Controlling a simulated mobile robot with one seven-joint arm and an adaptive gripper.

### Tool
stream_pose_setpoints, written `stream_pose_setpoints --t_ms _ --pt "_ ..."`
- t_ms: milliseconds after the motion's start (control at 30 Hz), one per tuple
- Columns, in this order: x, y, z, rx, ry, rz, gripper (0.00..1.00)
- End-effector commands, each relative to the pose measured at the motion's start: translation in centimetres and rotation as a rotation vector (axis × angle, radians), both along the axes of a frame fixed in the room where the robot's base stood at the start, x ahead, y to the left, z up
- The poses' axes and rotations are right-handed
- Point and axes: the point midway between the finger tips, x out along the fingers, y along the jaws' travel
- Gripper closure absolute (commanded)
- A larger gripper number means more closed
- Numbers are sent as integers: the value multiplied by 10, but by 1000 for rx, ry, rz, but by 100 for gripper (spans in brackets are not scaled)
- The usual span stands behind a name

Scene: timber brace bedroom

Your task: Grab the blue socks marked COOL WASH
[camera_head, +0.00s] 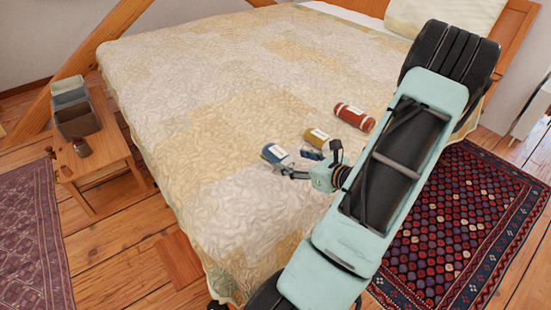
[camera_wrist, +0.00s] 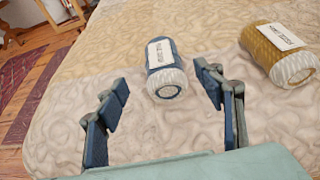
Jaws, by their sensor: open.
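The blue socks (camera_head: 273,154) are a rolled bundle with a white label and a pale ribbed end, lying on the bed. In the wrist view the blue socks (camera_wrist: 166,70) lie ahead, between and just beyond the fingertips; their label print is too small to read surely. My gripper (camera_head: 298,164) is open and empty, low over the quilt near the bundle's near end. In the wrist view my gripper (camera_wrist: 160,80) has one finger on each side of the bundle's line, with no clear contact.
Mustard rolled socks (camera_head: 316,137) with a white label lie right of the blue ones, also in the wrist view (camera_wrist: 280,52). Red-brown rolled socks (camera_head: 354,117) lie farther right. The quilted bed (camera_head: 210,80) is otherwise clear.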

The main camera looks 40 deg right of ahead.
Motion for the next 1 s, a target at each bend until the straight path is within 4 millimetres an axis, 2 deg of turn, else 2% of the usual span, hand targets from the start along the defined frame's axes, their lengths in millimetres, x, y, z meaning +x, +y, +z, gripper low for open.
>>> stream_pose_setpoints --t_ms 133,467,700,1000 --pt "24 0 -12 0 0 4 38" --pt "45 -3 -23 0 1 3 38" --pt "77 -7 -39 -1 0 5 38" --pt "82 -8 -40 -1 2 2 40"
